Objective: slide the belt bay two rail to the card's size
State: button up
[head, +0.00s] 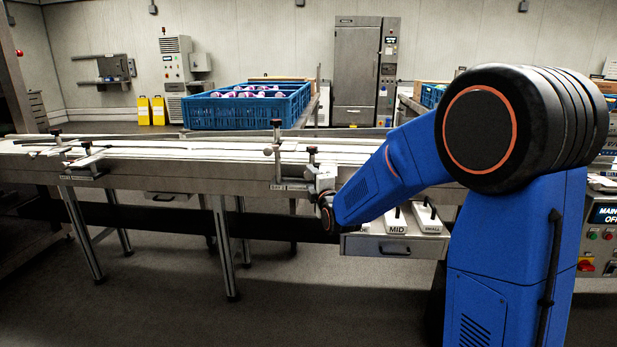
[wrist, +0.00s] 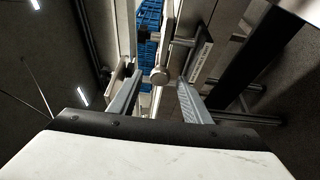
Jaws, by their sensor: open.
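A rail adjuster (head: 281,155) with a post and a round knob stands on the near edge of the belt (head: 190,157), beside my gripper. A second adjuster (head: 80,160) stands further left; I cannot read which bay either belongs to. In the wrist view my gripper (wrist: 157,84) is open, its two fingers on either side of a round grey knob (wrist: 159,76). I cannot tell whether they touch it. A labelled scale plate (wrist: 200,62) is just right of the knob. In the head view my gripper is small and partly hidden by my arm. No size card is readable.
A blue crate (head: 247,108) with pink and white contents stands behind the belt. The floor in front of the belt's left part is clear.

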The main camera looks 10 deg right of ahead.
aim_at(309, 177)
jog(key=shift+w+a, duration=0.15)
jog(key=shift+w, duration=1.7)
jog(key=shift+s, duration=0.1)
grip_shut()
